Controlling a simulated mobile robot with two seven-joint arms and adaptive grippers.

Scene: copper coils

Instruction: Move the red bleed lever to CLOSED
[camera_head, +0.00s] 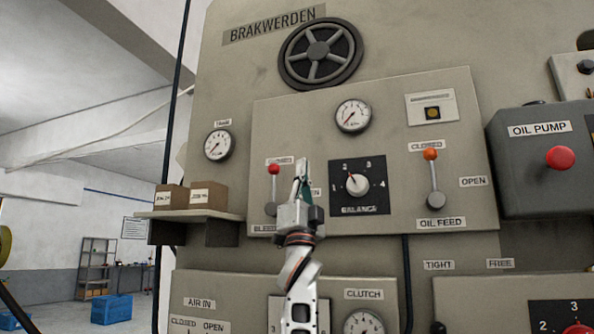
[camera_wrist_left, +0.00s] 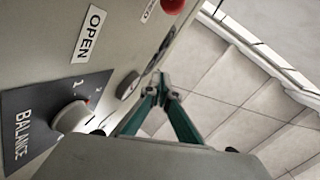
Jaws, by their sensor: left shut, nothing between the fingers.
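The red bleed lever (camera_head: 273,184) stands upright on the left of the grey panel. Its red knob is just under a partly hidden CLOSED label (camera_head: 280,161). An OPEN label (camera_head: 314,191) is to its right, partly behind my gripper. My left gripper (camera_head: 303,166) is shut and empty, with its tips up, to the right of the lever in the picture. In the left wrist view its teal fingers (camera_wrist_left: 161,84) meet, with nothing between them. The red knob (camera_wrist_left: 172,5) is cut by the top edge there, apart from the fingers. My right gripper is in neither view.
The BALANCE dial (camera_head: 358,186) is close on the right of my gripper. Further right are the OIL FEED lever (camera_head: 434,182) with its orange knob and the OIL PUMP box (camera_head: 512,178). A shelf (camera_head: 190,215) with two cardboard boxes juts out on the left.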

